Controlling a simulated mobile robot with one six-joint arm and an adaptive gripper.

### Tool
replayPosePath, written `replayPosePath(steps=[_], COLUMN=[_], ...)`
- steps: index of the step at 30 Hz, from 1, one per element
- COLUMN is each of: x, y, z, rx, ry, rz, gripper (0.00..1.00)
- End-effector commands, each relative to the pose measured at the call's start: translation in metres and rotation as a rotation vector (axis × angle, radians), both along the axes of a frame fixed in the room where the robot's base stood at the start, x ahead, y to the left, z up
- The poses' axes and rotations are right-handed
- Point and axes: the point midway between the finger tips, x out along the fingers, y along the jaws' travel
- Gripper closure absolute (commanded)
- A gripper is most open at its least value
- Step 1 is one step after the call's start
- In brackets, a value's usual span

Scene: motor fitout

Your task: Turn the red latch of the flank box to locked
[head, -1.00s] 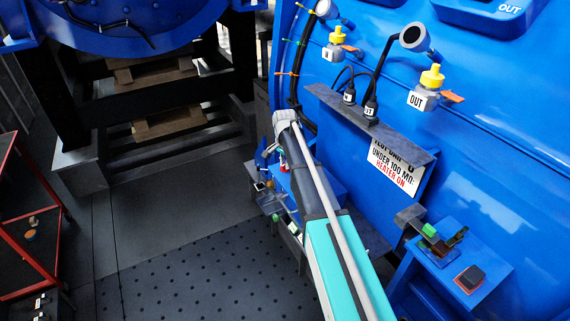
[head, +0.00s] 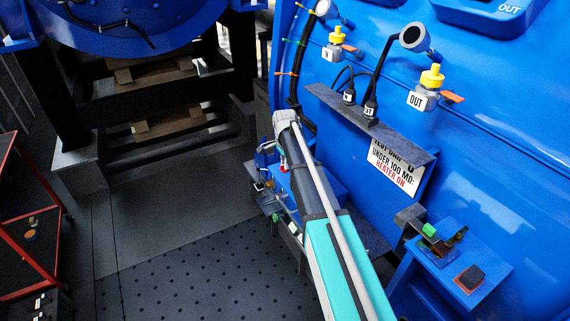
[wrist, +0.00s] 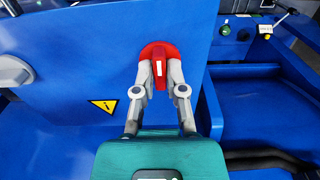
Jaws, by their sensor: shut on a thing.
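The red latch (wrist: 159,73) is a round red disc with a raised handle on the blue face of the flank box (wrist: 100,65), in the middle of the wrist view. Its handle stands about upright in that picture and carries a pale mark. My gripper (wrist: 160,80) is shut on the handle, one grey finger on each side. The fingertips hide part of the disc's lower edge. In the head view my arm reaches down to the box, and the latch shows only as a small red spot there, mostly hidden.
A yellow warning triangle (wrist: 103,106) is left of the latch. A green knob (wrist: 225,30) and a lever sit at the upper right. In the head view, a blue panel with yellow-capped valves (head: 432,77) and a dark ledge (head: 370,125) stands right of my arm. Dark floor lies left.

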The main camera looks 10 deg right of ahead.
Motion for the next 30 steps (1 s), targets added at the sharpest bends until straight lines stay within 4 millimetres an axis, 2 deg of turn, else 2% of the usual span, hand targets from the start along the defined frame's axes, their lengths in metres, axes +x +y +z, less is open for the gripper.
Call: replayPosePath(steps=[1, 2, 6, 7, 21, 30], x=[-0.0006, -0.0006, -0.0005, -0.0004, -0.0001, 0.0000], y=[0.0026, 0.0026, 0.0017, 0.0016, 0.0002, 0.0001], z=[-0.0001, -0.0001, -0.0001, -0.0001, 0.0000, 0.0000], rx=[0.006, 0.006, 0.004, 0.004, 0.001, 0.000], ry=[0.002, 0.002, 0.001, 0.001, 0.000, 0.000], rz=[0.002, 0.003, 0.002, 0.002, 0.012, 0.110], gripper=[1.00, 0.79, 0.53, 0.50, 0.50, 0.50])
